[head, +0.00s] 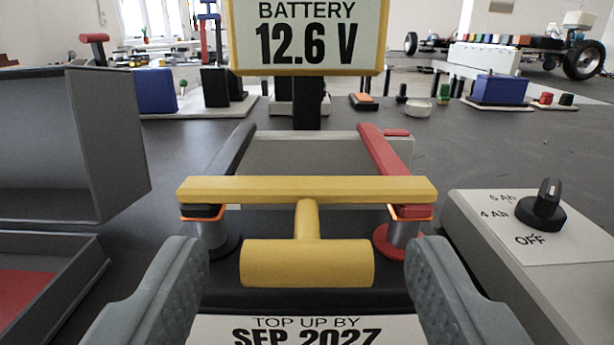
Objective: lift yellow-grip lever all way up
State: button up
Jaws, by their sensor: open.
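The yellow grip (306,263) is a thick cylinder lying crosswise at the front centre in the head view. A short yellow stem joins it to a long yellow crossbar (300,189) that spans two terminals, one with a black base and one with a red base. The crossbar looks level, and a red arm (384,155) and a black arm (236,150) run back from near its ends. My gripper (307,255) is open, one finger on each side of the grip, with a gap on both sides. I cannot tell how near the fingers are in depth.
A battery sign reading 12.6 V (309,38) stands behind the lever. A grey open-lidded box (70,140) is at left, and a grey panel with a black knob (542,208) at right. A label (305,330) lies below the grip. Assorted parts sit farther back.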

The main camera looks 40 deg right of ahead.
jog(key=shift+x, duration=1.35)
jog(key=shift+r, duration=0.1)
grip_shut()
